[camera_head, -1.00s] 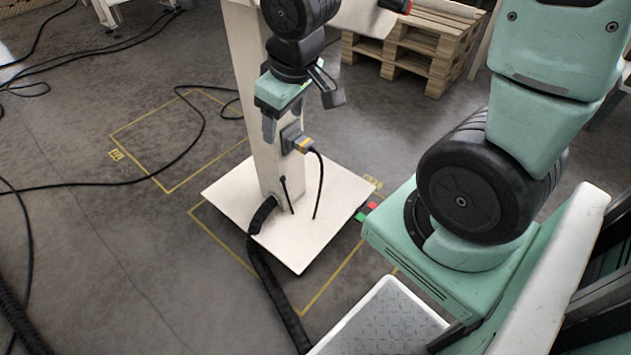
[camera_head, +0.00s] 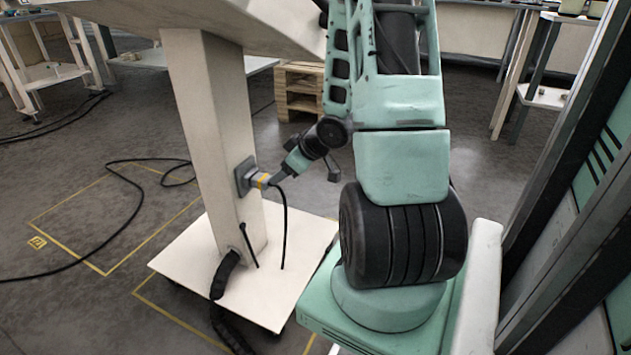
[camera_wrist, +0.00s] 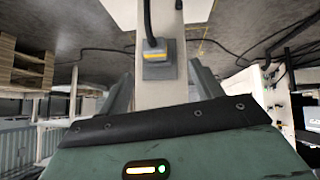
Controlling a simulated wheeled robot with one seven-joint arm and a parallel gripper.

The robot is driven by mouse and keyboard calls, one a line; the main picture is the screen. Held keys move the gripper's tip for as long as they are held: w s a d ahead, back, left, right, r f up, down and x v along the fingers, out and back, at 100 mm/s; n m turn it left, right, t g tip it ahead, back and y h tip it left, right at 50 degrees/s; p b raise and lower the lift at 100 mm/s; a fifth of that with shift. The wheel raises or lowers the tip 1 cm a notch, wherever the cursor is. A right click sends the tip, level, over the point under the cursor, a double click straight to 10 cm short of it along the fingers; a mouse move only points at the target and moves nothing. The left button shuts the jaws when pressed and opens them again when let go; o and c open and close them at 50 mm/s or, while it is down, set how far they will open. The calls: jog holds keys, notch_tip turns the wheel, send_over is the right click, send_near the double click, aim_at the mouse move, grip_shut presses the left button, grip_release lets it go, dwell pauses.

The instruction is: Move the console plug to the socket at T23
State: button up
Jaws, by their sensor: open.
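The console plug is grey with a yellow band (camera_head: 261,180) and a black cable hanging from it. It sits in a grey socket (camera_head: 243,174) on the side of a white column (camera_head: 212,125). My gripper (camera_head: 274,179) is at the right of the plug in the head view, pointing at it. In the wrist view the plug (camera_wrist: 155,57) shows upside down between the two open fingers of my gripper (camera_wrist: 162,74), with space on both sides. Whether the fingers overlap the plug in depth is unclear. No T23 label is readable.
The column stands on a white base plate (camera_head: 270,290) under a tabletop (camera_head: 190,18). A thick black hose (camera_head: 222,275) runs from the column foot. Yellow lines mark the floor, with a cable (camera_head: 135,200) across it. Wooden pallets (camera_head: 297,92) stand behind.

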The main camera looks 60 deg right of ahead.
jog(key=s+d+f+t+y+b, duration=0.1)
jog(key=s+d+f+t, duration=0.1)
jog(key=s+d+t, duration=0.3)
jog(key=b, duration=0.8)
send_near(266, 178)
jog(key=shift+m+y, duration=0.3)
jog(key=x, duration=0.8)
jog(key=shift+w+d+f, duration=0.1)
jog(key=shift+w+f, duration=0.15)
jog(key=shift+f, duration=0.2)
jog(key=shift+w+f, duration=0.15)
jog(key=shift+w, duration=0.6)
jog(key=c, duration=1.3)
jog(key=shift+o, duration=0.2)
jog(key=shift+s, duration=0.15)
